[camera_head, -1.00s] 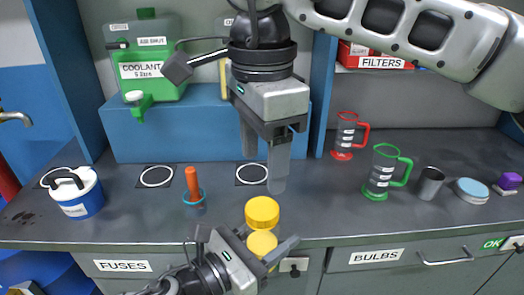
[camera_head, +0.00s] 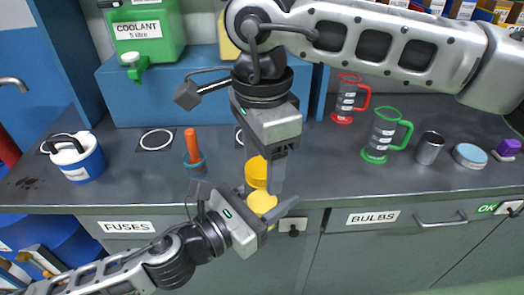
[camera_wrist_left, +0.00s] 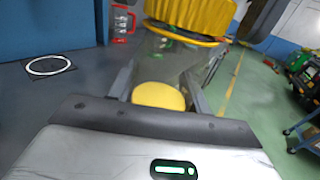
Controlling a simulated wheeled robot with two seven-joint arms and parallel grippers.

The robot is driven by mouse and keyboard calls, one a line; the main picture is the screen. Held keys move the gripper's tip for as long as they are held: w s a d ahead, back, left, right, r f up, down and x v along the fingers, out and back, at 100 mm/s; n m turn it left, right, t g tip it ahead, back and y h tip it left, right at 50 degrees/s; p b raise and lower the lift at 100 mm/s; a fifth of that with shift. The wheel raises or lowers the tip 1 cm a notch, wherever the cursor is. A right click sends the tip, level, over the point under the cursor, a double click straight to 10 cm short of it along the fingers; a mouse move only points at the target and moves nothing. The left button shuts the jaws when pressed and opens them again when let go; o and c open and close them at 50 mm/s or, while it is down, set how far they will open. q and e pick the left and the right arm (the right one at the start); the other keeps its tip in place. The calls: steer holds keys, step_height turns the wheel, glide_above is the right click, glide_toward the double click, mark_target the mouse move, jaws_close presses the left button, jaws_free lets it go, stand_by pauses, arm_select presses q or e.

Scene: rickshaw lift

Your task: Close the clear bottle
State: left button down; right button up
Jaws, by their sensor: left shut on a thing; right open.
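The clear bottle shows in the left wrist view (camera_wrist_left: 170,58), with a yellow patch visible low in it between my fingers. A ribbed yellow cap (camera_head: 256,172) is at its top end; it also shows in the left wrist view (camera_wrist_left: 190,14). I cannot tell whether the cap is seated. My left gripper (camera_head: 268,204) is shut on the bottle and holds it in front of the counter edge. My right gripper (camera_head: 264,172) is above it, pointing down, open. One finger shows beside the cap's right side; the other is mostly hidden.
A green coolant can (camera_head: 145,35) stands behind. Drawers lie below the edge.

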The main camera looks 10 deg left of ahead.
steer(key=c, duration=1)
steer(key=m, duration=1.1)
steer(key=o, duration=1.1)
steer(key=shift+o, duration=0.2)
steer(key=shift+r, duration=0.1)
step_height(320, 180, up, 12)
steer(key=shift+f, duration=0.2)
